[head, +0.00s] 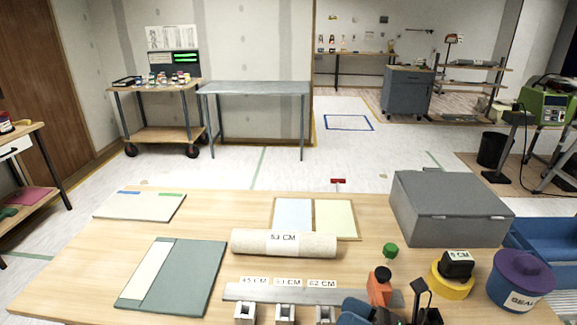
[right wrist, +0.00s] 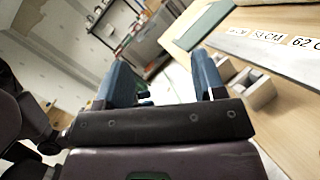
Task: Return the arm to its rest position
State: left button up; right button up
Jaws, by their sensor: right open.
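My right gripper (right wrist: 160,68) shows in the right wrist view with its two blue fingers apart and nothing between them. Part of it also shows at the bottom edge of the head view (head: 362,311), low at the near side of the wooden table (head: 210,215). In the right wrist view it is tilted, with the table, the metal ruler (right wrist: 270,48) and the small blocks to its right. Most of my right arm is out of the head view. My left arm and gripper do not show.
Near the right gripper are the ruler with small blocks (head: 285,312), an orange tool (head: 379,289) and a yellow tape roll (head: 452,282). The left table area has flat boards (head: 205,275).

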jog(key=s+d+f+m+t+h, duration=0.2)
jog(key=d+f+m+t+h, duration=0.3)
jog(key=m, duration=0.7)
jog(key=s+d+f+m+t+h, duration=0.1)
jog(key=d+f+m+t+h, duration=0.25)
jog(key=m+h, duration=0.6)
jog(key=s+d+f+m+g+h, duration=0.1)
jog(key=s+d+f+m+g, duration=0.2)
jog(key=m, duration=0.6)
jog(key=s+d+f+m+g+h, duration=0.2)
jog(key=s+d+f+m+g, duration=0.2)
jog(key=s+f+m, duration=0.3)
jog(key=s+m, duration=0.2)
jog(key=m, duration=0.1)
jog(key=shift+s+d+p, duration=0.25)
jog(key=shift+s+p, duration=0.15)
